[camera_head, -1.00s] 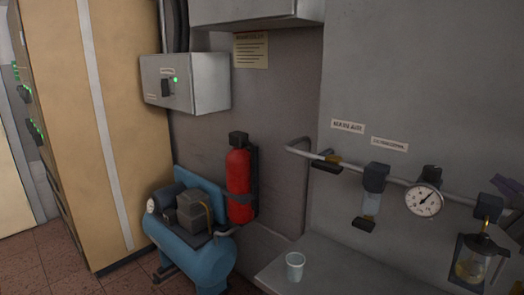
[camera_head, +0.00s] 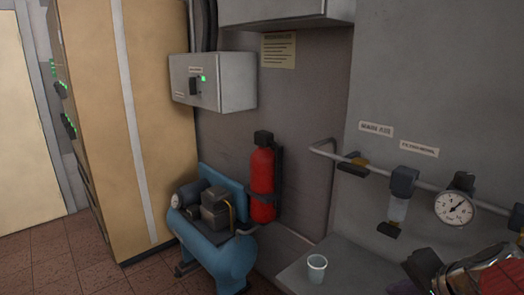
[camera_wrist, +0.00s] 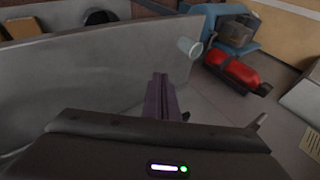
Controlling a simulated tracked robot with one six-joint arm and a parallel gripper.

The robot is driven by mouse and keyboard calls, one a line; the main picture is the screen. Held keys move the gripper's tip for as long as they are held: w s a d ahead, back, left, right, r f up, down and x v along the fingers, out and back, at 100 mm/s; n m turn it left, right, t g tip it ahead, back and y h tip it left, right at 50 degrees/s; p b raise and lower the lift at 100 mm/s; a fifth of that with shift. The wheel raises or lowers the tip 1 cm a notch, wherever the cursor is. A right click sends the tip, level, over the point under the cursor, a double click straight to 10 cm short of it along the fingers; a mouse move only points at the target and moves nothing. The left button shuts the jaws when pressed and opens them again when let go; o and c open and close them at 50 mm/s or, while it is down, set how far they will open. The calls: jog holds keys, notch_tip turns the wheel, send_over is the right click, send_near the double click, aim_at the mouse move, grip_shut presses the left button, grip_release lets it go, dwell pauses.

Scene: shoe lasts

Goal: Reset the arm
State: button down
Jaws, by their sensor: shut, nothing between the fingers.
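My gripper (camera_wrist: 159,95) shows in the wrist view with its two dark fingers together and nothing between them. It points over the grey ledge, apart from the pale cup (camera_wrist: 188,48). In the head view, part of my arm comes in at the lower right corner, with a dark end near the ledge. The same cup (camera_head: 316,267) stands upright on the ledge there, to the left of my arm.
A pipe on the wall carries a round gauge (camera_head: 454,208) and a filter unit (camera_head: 398,200). A grey switch box (camera_head: 213,80) and a tan cabinet (camera_head: 150,130) stand left. Tiled floor is open at lower left.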

jog(key=s+a+n+g+h, duration=0.1)
jog(key=s+a+n+g, duration=0.1)
jog(key=s+a+n, duration=0.9)
jog(key=a, duration=0.2)
jog(key=shift+a+n, duration=0.3)
jog(key=shift+a, duration=0.05)
jog(key=shift+w, duration=0.1)
dwell(0.5)
